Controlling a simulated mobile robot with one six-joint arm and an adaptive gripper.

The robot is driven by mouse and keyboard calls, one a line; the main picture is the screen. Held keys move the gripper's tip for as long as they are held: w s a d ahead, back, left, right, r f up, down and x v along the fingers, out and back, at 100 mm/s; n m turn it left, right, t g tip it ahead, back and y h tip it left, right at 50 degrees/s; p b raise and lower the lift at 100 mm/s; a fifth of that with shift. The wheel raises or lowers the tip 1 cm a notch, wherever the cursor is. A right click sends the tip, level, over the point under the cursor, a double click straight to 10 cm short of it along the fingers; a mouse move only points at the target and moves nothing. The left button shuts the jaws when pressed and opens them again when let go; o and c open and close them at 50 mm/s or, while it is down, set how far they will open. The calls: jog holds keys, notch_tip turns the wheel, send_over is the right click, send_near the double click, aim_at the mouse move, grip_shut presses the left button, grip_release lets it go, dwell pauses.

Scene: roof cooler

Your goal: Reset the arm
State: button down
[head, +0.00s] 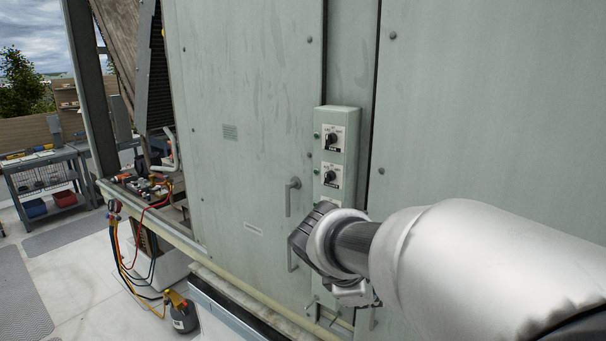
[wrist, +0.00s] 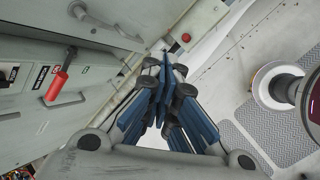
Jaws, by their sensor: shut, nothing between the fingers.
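My arm reaches in from the right of the head view. My gripper (head: 303,238) is at its end, in front of the pale green cabinet (head: 245,130), just below and left of the grey control box (head: 350,150). Its fingertips are hard to make out there. In the wrist view my gripper (wrist: 166,68) shows blue and dark fingers that come together at their tips. It is shut and empty. The arm hides the lower part of the control box in the head view.
The control box has dark rotary knobs (head: 333,139). A door handle (head: 290,197) sticks out left of it. A red lever (wrist: 57,85) and a red button (wrist: 186,38) show in the wrist view. Coloured hoses (head: 125,255) and a bottle (head: 182,312) stand lower left.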

jog(key=s+f+m+y+b, duration=0.1)
jog(key=s+f+m+b, duration=0.3)
jog(key=s, duration=0.4)
jog(key=s+f+m+y+b, duration=0.2)
jog(key=s+f+m+b, duration=0.2)
jog(key=s+f+m, duration=0.2)
jog(key=s+d+f+m+y+b, duration=0.1)
jog(key=s+f+m+b, duration=0.3)
jog(key=s, duration=0.6)
jog(key=shift+s+f+m+y+b, duration=0.35)
jog(key=shift+f+m, duration=0.35)
jog(key=shift+m, duration=0.4)
jog(key=c, duration=2.4)
grip_release()
jog(key=shift+d, duration=0.15)
